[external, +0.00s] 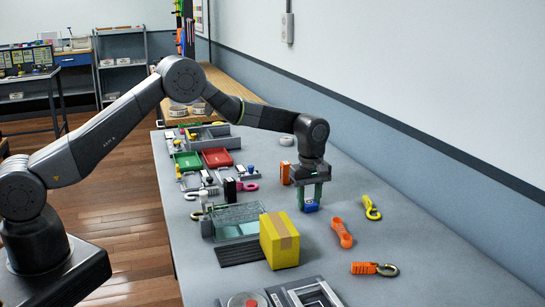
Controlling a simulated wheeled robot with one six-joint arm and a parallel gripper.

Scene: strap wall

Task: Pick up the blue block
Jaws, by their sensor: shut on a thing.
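The blue block (311,206) is small and sits low between the fingers of my gripper (310,198), over the grey table in the middle of the external view. My gripper points down and is shut on the blue block, with one green finger on each side of it. I cannot tell whether the block touches the table or hangs just above it.
A yellow box (279,240) stands in front of the block. Orange pieces (342,232) and hooks (375,268) lie to the right. Left are a clear bin (236,222), a green tray (188,161) and a red tray (217,158). The front right of the table (450,285) is clear.

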